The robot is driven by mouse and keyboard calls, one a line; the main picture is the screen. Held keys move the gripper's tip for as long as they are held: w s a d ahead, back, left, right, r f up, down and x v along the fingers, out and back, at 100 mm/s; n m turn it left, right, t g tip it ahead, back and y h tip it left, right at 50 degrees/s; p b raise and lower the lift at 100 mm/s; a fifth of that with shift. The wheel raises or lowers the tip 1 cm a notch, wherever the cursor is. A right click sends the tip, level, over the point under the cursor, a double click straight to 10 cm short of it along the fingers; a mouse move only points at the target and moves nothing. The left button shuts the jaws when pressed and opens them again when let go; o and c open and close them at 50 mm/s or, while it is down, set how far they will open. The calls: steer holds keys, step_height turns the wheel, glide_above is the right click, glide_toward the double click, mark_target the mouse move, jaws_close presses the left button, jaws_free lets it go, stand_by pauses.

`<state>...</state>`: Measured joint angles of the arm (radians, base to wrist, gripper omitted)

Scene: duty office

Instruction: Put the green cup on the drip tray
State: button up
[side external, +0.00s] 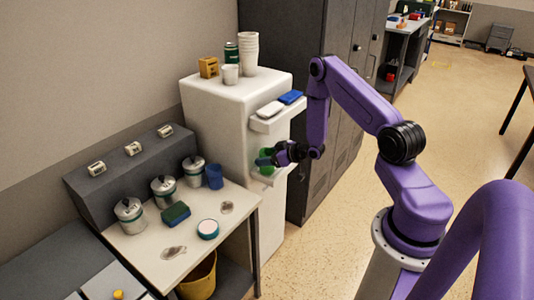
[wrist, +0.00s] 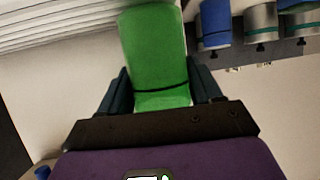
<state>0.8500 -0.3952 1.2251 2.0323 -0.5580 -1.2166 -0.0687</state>
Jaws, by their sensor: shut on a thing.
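A green cup (side external: 266,168) is in my gripper (side external: 267,156) at the recess of the white water dispenser (side external: 213,115), below its upper ledge. In the wrist view the green cup (wrist: 158,45) stands out between the two dark fingers, which are shut on it from both sides. The pale drip tray (side external: 286,171) juts from the dispenser just below and beside the cup. I cannot tell whether the cup touches it. White slats (wrist: 60,22) show at the wrist view's upper left. Part of the cup is hidden by my gripper in the side view.
The upper ledge holds a white item (side external: 270,109) and a blue item (side external: 291,97). Stacked white cups (side external: 249,50) stand on the dispenser. The counter at left holds several canisters, a blue cup (side external: 214,176) and a sponge (side external: 175,213). Dark lockers (side external: 290,45) stand behind.

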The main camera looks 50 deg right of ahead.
steer(key=shift+f, duration=0.3)
steer(key=shift+f, duration=0.1)
steer(key=o, duration=1)
steer(key=shift+o, duration=0.2)
